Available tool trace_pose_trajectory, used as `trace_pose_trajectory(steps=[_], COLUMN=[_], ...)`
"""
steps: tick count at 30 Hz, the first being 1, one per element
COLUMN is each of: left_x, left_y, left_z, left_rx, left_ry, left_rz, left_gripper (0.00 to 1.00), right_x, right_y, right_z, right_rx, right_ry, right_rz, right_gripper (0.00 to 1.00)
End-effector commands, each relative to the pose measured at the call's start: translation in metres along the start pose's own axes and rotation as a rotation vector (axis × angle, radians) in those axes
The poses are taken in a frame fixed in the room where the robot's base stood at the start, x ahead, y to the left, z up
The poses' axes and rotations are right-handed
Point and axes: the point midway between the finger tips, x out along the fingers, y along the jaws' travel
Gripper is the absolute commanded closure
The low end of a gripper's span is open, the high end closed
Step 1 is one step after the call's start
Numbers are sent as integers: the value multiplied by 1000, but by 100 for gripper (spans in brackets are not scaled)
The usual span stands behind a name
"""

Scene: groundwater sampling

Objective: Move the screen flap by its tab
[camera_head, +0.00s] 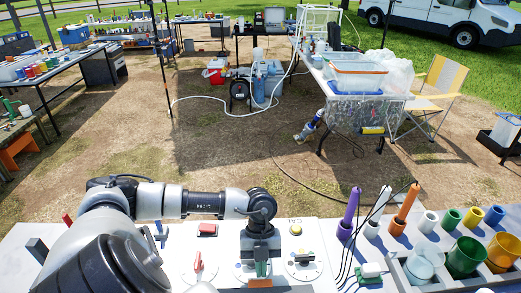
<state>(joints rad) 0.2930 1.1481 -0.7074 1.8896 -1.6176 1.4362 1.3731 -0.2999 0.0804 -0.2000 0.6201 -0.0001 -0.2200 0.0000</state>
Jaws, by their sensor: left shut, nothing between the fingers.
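My left gripper (261,266) hangs over the white panel (345,235) at the bottom middle, pointing down. It is shut and empty, with green showing at its fingertips. It covers part of a round dial plate. An orange piece (260,283) lies just in front of the fingertips at the lower edge; I cannot tell whether it is the flap's tab. I cannot make out the screen flap for certain. My right gripper is not in view.
A red button (207,230) and a red-handled dial (198,264) are left of the gripper. A yellow button (295,228) and another dial (303,264) are to its right. Farther right stand purple, white and orange tubes (348,213) with dark cables, and a rack of cups (468,255).

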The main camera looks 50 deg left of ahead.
Motion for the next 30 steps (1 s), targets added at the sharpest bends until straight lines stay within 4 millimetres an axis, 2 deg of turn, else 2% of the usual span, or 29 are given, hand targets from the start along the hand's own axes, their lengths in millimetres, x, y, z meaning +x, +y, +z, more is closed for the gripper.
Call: trace_pose_trajectory(steps=[5,14,21,30], left_x=[9,10,31,34], left_y=[0,0,0,2], left_z=[0,1,5,2], left_rx=[0,0,-2,-1], left_ry=[0,0,82,94], left_rz=[0,0,0,6], left_gripper=[100,100,100,100], right_x=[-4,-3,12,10], right_y=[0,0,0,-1], right_z=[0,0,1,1], right_rx=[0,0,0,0], right_ry=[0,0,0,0], right_rz=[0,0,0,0], right_gripper=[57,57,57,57])
